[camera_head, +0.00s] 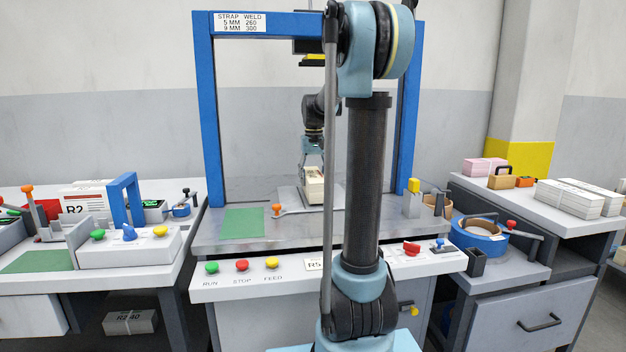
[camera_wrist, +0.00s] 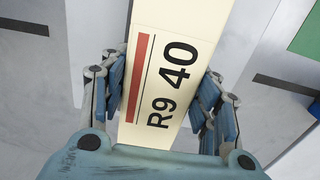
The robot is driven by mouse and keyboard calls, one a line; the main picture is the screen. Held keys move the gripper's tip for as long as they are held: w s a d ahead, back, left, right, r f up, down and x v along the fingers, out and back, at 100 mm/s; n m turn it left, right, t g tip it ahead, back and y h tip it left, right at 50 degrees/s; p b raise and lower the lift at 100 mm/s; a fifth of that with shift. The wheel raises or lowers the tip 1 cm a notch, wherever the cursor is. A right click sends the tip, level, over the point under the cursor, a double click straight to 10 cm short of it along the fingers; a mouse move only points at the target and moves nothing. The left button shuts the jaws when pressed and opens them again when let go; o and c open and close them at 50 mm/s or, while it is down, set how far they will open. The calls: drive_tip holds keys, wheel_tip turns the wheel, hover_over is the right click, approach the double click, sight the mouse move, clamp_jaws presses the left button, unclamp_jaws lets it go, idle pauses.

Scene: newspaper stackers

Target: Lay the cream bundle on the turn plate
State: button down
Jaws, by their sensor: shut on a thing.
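The cream bundle (camera_wrist: 175,50) fills the middle of the wrist view, with a red stripe, a black line and the print R9 40. My gripper (camera_wrist: 165,95) is shut on it, with fingers against its two long sides. In the head view, the bundle (camera_head: 313,188) hangs under my gripper (camera_head: 312,163), inside the blue frame. A pale grey plate (camera_head: 289,195) is beneath and beside it on the metal table, and looks like the turn plate. My arm column hides part of its right side. I cannot tell whether the bundle touches the plate.
The blue frame (camera_head: 207,120) surrounds the work area. A green mat (camera_head: 243,222) and an orange-knobbed lever (camera_head: 277,210) lie at front left of the plate. A grey block with a yellow knob (camera_head: 413,200) and blue strap reel (camera_head: 478,238) stand right.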

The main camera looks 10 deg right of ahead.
drive_tip(key=shift+f, duration=0.45)
idle(0.5)
drive_tip(key=shift+c, duration=2.4)
unclamp_jaws()
